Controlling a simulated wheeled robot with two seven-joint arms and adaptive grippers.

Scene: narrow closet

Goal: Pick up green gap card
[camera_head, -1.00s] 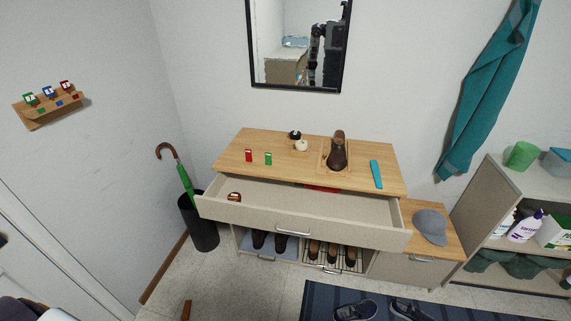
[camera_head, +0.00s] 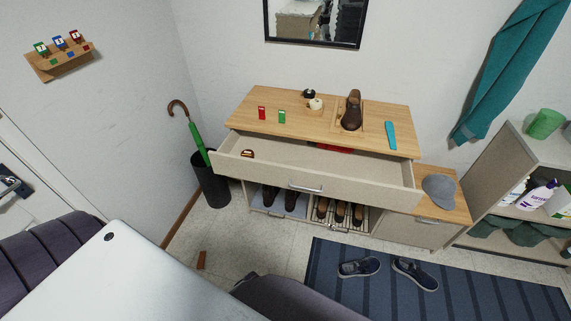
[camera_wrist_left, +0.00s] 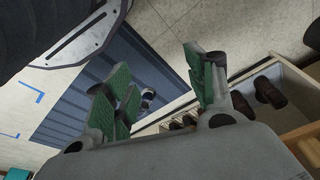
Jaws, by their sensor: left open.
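A small green card (camera_head: 282,117) stands on the wooden top of the dresser, near its front left edge, just right of a red card (camera_head: 262,113). I take it to be the green gap card. My left gripper (camera_wrist_left: 160,78) is open and empty, with green pads on its fingers. In the left wrist view it points down past the open drawer and shoes, and no card is seen between the fingers. Neither gripper shows in the head view.
The dresser's drawer (camera_head: 330,177) is pulled out, with a brown item (camera_head: 247,153) inside. A brown shoe (camera_head: 352,111) and a teal item (camera_head: 390,135) are on top. An umbrella stand (camera_head: 211,182) is at left. Shoes (camera_head: 359,267) lie on the blue rug (camera_head: 470,295).

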